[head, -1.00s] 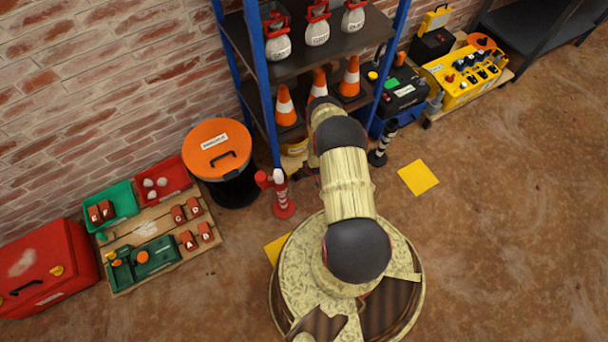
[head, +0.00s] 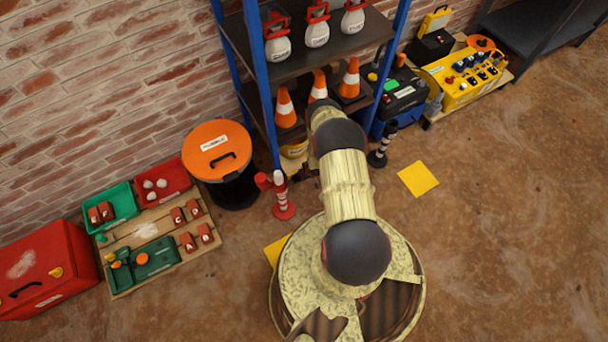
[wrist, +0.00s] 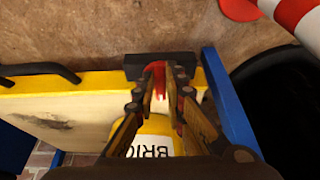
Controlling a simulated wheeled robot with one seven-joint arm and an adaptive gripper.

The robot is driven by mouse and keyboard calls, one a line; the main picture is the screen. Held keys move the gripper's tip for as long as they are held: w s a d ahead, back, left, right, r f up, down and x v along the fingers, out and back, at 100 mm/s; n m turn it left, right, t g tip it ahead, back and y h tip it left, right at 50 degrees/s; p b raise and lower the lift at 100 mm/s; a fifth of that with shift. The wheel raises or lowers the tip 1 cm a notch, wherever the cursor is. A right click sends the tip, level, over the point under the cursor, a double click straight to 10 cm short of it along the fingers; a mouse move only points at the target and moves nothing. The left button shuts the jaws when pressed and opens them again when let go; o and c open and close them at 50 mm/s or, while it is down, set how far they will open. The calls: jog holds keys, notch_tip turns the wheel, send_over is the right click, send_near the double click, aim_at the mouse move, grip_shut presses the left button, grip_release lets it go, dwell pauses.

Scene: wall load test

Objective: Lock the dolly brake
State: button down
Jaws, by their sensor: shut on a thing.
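In the wrist view, my gripper (wrist: 162,92) has its fingers closed around a red lever (wrist: 158,68). The lever stands at a black block (wrist: 134,66) on the yellow edge of a pale wooden deck (wrist: 70,120), which looks like the dolly. The fingers hide part of the lever, so I cannot tell its exact angle.
A yellow container with a partly hidden label (wrist: 152,148) sits just below the fingers. A blue shelf post (wrist: 226,105) is close on the right. A red-and-white post (head: 282,200) and an orange-lidded bin (head: 217,150) stand nearby. Floor at the right is open.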

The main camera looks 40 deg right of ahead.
jog(key=shift+d, duration=0.1)
dwell(0.3)
jog(key=n, duration=0.1)
jog(key=n+y, duration=0.1)
jog(key=n, duration=0.1)
jog(key=shift+d+n, duration=0.3)
jog(key=shift+d, duration=0.1)
jog(key=n, duration=0.2)
jog(key=n+y, duration=0.1)
jog(key=n, duration=0.1)
jog(key=d+n+y, duration=0.1)
jog(key=shift+w+d+n+g, duration=0.1)
jog(key=shift+w+n+g, duration=0.2)
jog(key=shift+n, duration=0.1)
jog(key=n, duration=0.1)
jog(key=n+y, duration=0.1)
jog(key=n, duration=0.1)
jog(key=shift+w+d+n+g, duration=0.2)
jog(key=shift+n+g, duration=0.1)
jog(key=shift+g, duration=0.1)
jog(key=shift+w+d+n+g+y, duration=0.15)
jog(key=shift+n+g+y, duration=0.15)
jog(key=shift+n, duration=0.55)
jog(key=shift+w+n+g+y, duration=0.15)
jog(key=shift+n+g+y, duration=0.15)
jog(key=shift+n, duration=0.55)
jog(key=c, duration=1.9)
grip_release()
jog(key=shift+o, duration=0.3)
